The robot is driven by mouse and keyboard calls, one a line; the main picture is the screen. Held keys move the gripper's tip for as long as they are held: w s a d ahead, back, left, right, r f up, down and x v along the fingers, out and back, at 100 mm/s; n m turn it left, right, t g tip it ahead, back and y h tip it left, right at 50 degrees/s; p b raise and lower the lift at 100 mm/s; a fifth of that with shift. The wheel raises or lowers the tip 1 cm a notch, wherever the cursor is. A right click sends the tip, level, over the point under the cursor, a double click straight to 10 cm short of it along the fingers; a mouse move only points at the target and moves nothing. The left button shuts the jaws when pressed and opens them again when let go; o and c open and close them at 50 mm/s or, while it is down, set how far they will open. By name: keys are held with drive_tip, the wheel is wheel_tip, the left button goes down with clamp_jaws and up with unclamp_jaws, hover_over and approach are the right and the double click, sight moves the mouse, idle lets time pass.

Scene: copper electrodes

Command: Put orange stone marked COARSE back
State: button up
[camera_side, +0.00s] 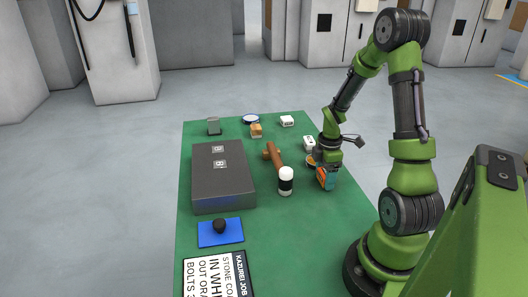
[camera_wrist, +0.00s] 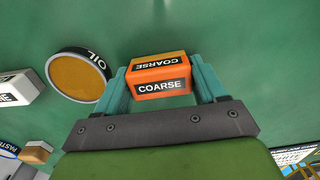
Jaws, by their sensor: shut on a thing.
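The orange stone (camera_wrist: 160,88) has black labels reading COARSE on two faces. My gripper (camera_wrist: 160,76) is shut on it, with a teal finger against each end in the wrist view. In the side view my gripper (camera_side: 327,179) is low over the right part of the green table, and a bit of the orange stone (camera_side: 321,175) shows at its fingers. I cannot tell whether the stone touches the table. The round OIL dish (camera_wrist: 80,76) with a brown inside lies just left of the stone in the wrist view.
A white block (camera_side: 308,143) stands behind the gripper. A white-and-black bottle (camera_side: 286,181) and a brown wooden tool (camera_side: 273,154) are to its left. A large dark box (camera_side: 222,185) fills the table's left. A blue mat (camera_side: 207,235) with a dark knob lies nearer. The table's near right is clear.

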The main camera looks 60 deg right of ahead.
sight(325, 172)
drive_tip(key=shift+f, duration=0.15)
drive_tip(key=o, duration=1)
wheel_tip(325, 172, up, 12)
drive_tip(key=a+r+m+t, duration=0.2)
drive_tip(key=a+r+m, duration=0.2)
drive_tip(key=a, duration=0.5)
drive_tip(key=a+r+m+t+y, duration=0.1)
drive_tip(key=a+r+m, duration=0.3)
drive_tip(key=a, duration=0.5)
drive_tip(key=a+r+m+t+y, duration=0.1)
drive_tip(key=a+r+m+t, duration=0.3)
drive_tip(key=a, duration=0.5)
drive_tip(key=shift+s+r+m, duration=0.15)
drive_tip(key=shift+s+m, duration=0.2)
drive_tip(key=shift+m, duration=0.15)
